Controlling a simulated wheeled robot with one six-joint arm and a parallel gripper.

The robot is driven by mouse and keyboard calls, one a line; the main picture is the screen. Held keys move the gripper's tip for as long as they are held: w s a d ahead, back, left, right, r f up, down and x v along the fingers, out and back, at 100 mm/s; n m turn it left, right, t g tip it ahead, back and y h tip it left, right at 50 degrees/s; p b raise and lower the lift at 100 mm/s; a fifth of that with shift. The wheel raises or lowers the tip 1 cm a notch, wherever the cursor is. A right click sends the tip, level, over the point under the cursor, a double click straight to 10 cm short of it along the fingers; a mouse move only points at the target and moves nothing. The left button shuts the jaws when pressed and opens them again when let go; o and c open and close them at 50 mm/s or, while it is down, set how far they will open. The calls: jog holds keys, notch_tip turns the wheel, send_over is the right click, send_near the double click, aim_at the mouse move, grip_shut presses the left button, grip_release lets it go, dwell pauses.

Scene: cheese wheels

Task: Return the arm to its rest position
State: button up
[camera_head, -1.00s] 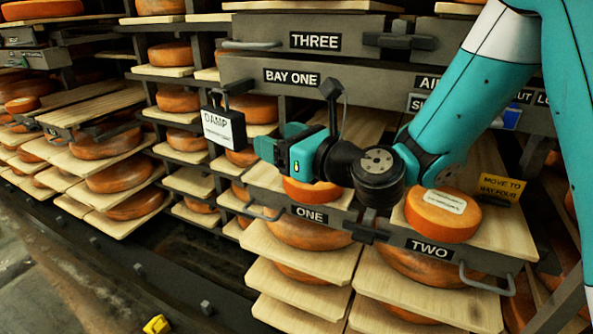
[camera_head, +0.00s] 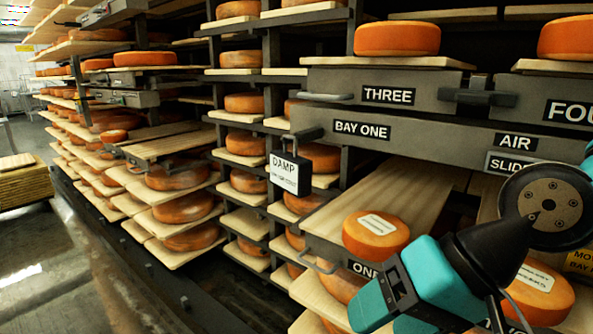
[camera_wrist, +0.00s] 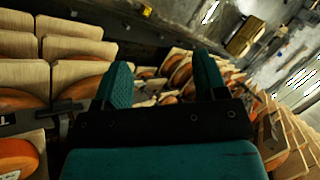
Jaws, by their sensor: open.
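My gripper (camera_head: 384,312) is at the lower right in the head view, teal and dark, in front of the shelf front marked ONE. Its two teal fingers stand apart in the wrist view (camera_wrist: 163,75), with nothing held between them. My arm bends in from the right edge. A labelled orange cheese wheel (camera_head: 376,237) rests on the wooden board above the ONE plate, behind and above my gripper. A second labelled wheel (camera_head: 540,296) is at the lower right, partly hidden by my arm.
Racks of cheese wheels on boards fill the left and middle. A DAMP tag (camera_head: 290,174) hangs from the rack. The grey BAY ONE beam (camera_head: 425,142) crosses above the boards. Open floor (camera_head: 45,270) lies at the left, with a stack of boards (camera_head: 22,182) beyond.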

jog(key=s+d+r+n+g+h+p, duration=0.1)
jog(key=s+d+n+g+h+p, duration=0.15)
jog(key=s+d+n, duration=0.3)
notch_tip(320, 180, up, 15)
jog(key=w+p, duration=0.1)
jog(key=p, duration=1.3)
jog(key=shift+a+t+h, duration=0.25)
jog(key=shift+t+h, duration=0.1)
jog(key=shift+t, duration=0.1)
